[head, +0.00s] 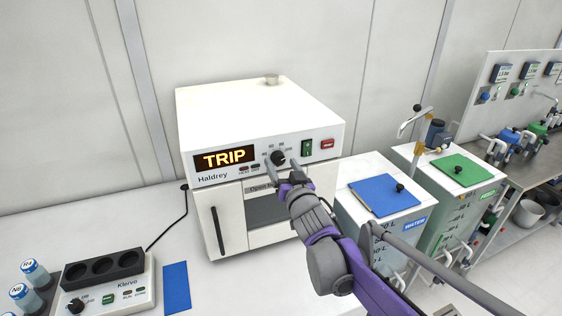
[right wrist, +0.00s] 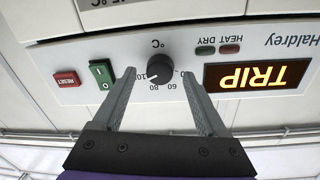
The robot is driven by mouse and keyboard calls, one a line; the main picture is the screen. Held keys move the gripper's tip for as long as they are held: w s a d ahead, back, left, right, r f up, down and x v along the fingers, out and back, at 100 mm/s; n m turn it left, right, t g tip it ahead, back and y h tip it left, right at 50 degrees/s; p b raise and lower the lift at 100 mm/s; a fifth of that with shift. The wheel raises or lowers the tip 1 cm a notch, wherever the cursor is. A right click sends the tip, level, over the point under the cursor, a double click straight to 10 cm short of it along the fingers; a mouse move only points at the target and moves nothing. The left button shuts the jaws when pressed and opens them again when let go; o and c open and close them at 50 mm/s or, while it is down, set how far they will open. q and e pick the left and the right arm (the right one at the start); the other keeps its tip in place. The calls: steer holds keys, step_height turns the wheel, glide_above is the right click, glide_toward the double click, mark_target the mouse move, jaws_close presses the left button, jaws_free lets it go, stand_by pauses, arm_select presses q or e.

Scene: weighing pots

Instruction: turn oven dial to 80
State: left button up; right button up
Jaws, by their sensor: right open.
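The oven (head: 262,125) is a white box marked Haldrey with a lit display (head: 224,158) reading TRIP. Its black dial (head: 278,157) is on the front panel, among printed temperature numbers. My right gripper (head: 282,168) is open in front of the panel, its fingers pointing at the dial. In the right wrist view, which shows the panel upside down, the dial (right wrist: 161,67) lies between the open fingers (right wrist: 158,76), with a gap on both sides. The 60 and 80 marks show there; I cannot tell exactly where the dial points. My left gripper is out of view.
Beside the dial are a green switch (head: 306,148) and a red RESET button (head: 327,144). The oven door has a dark handle (head: 217,231). A Klervo block unit (head: 105,285) and blue mat (head: 176,288) are at left. Blue-lidded (head: 372,206) and green-lidded (head: 446,177) tanks are at right.

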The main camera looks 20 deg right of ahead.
steer(key=shift+w, duration=0.65)
jaws_close()
